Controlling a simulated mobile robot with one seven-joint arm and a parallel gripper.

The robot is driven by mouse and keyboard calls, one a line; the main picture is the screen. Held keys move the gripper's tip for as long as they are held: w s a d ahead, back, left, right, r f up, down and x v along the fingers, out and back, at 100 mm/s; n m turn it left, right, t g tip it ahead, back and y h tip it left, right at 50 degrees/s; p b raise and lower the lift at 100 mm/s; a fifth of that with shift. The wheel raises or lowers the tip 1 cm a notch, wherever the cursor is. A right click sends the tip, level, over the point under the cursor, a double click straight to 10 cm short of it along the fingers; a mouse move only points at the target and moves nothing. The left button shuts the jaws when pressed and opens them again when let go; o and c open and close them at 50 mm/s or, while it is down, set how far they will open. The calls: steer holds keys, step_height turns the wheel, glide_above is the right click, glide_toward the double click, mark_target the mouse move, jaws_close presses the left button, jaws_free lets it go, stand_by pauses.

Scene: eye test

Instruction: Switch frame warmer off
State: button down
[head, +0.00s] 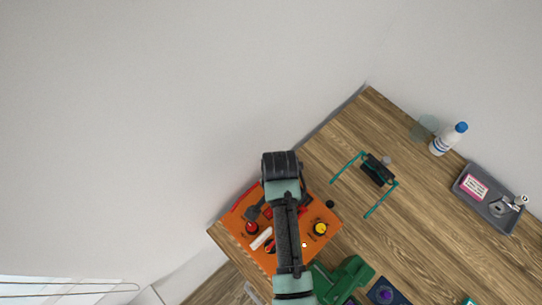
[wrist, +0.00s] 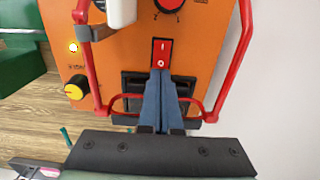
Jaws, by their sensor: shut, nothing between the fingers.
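The frame warmer appears to be the orange unit (head: 235,222) on the wooden table, partly covered by my arm in the head view. In the wrist view its orange panel (wrist: 215,45) fills the upper middle. A red rocker switch (wrist: 161,53) marked I above and O below sits there; which side is pressed in I cannot tell. My gripper (wrist: 161,73) is shut and empty, its blue fingertips at the switch's lower O end. Whether they touch I cannot tell. A small round lamp (wrist: 73,47) on the panel looks bright. The gripper is hidden in the head view.
Red handles (wrist: 236,70) flank the switch. A yellow-capped knob (wrist: 74,91) and a red knob (wrist: 168,4) are nearby. A green machine (head: 345,278) stands beside the unit. A teal-legged stand (head: 377,170), bottle (head: 448,139) and grey tray (head: 500,215) lie right.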

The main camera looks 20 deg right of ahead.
steer(key=shift+f+b, duration=0.35)
steer(key=shift+f, duration=0.25)
steer(key=shift+r, duration=0.15)
step_height(320, 180, up, 7)
steer(key=p, duration=0.7)
stand_by(0.7)
